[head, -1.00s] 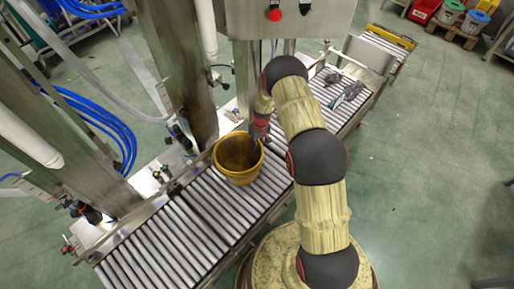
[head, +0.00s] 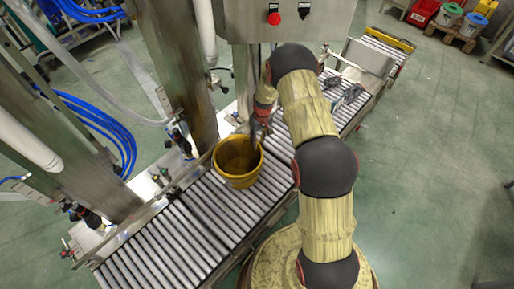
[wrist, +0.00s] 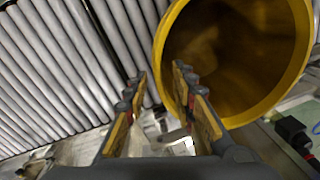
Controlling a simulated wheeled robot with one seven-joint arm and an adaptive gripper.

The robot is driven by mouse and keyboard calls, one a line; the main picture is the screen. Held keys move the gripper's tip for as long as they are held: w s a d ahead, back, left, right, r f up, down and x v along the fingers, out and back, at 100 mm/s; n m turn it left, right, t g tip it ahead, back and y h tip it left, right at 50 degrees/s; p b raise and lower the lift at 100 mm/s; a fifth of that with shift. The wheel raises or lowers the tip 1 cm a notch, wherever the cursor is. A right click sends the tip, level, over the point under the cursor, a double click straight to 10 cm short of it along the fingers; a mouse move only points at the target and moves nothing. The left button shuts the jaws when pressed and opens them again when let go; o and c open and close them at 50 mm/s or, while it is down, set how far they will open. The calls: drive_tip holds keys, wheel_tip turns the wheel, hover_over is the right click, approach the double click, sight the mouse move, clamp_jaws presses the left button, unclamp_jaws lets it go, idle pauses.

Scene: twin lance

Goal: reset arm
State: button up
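My gripper (head: 258,137) is at the end of my bent arm, beside the right rim of a yellow bucket (head: 238,179) on the roller conveyor.
The roller conveyor (head: 190,233) runs from lower left to upper right. Steel columns (head: 172,70) and a control box with a red button (head: 273,18) stand behind it. Grey metal parts (head: 350,94) lie farther along the rollers. Green floor at right is open.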

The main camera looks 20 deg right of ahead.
drive_tip(key=shift+d+r, duration=0.2)
drive_tip(key=shift+r, duration=1.85)
drive_tip(key=shift+m+g, duration=0.7)
drive_tip(key=shift+m, duration=0.1)
drive_tip(key=s, duration=0.2)
drive_tip(key=s+a, duration=0.1)
drive_tip(key=s, duration=0.3)
drive_tip(key=shift+s+a+f, duration=0.15)
drive_tip(key=shift+s+a, duration=0.05)
drive_tip(key=shift+a, duration=0.05)
drive_tip(key=s+a+r+t+p, duration=0.1)
drive_tip(key=s+r, duration=0.7)
drive_tip(key=r, duration=0.8)
drive_tip(key=s+a+r+t+p, duration=0.1)
drive_tip(key=s+a+r+t, duration=0.2)
drive_tip(key=r, duration=1.3)
drive_tip(key=s+a+r+t+h+p, duration=0.1)
drive_tip(key=s+a+r, duration=0.6)
drive_tip(key=s+r, duration=0.8)
drive_tip(key=shift+s+r+n+t+p, duration=0.2)
drive_tip(key=shift+r+n+t+p, duration=0.3)
drive_tip(key=shift+t, duration=0.6)
